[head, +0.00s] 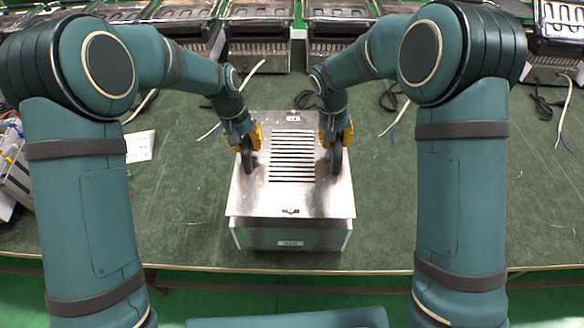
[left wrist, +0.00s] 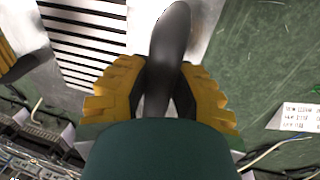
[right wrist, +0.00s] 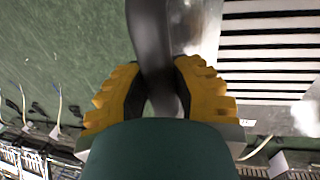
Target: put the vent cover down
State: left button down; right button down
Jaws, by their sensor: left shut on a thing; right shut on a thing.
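The vent cover (head: 290,200) is a shiny metal plate with a column of dark slots and a dark upright handle on each side. It lies level over a metal box (head: 290,240) at the middle of the table; I cannot tell if it touches the box. My left gripper (head: 248,145) is shut on the left handle, which shows in the left wrist view (left wrist: 172,35). My right gripper (head: 336,142) is shut on the right handle, which shows in the right wrist view (right wrist: 148,35). The slots show in both wrist views. The fingers partly hide the handles.
The green table (head: 400,200) is mostly clear on both sides of the box. A white label sheet (head: 139,146) lies at left, near a device (head: 15,170) at the edge. Several heating units (head: 258,40) line the back, with loose cables (head: 395,95) in front.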

pick_arm(q)
jog(key=shift+f, duration=0.1)
pick_arm(e)
jog(key=shift+f, duration=0.1)
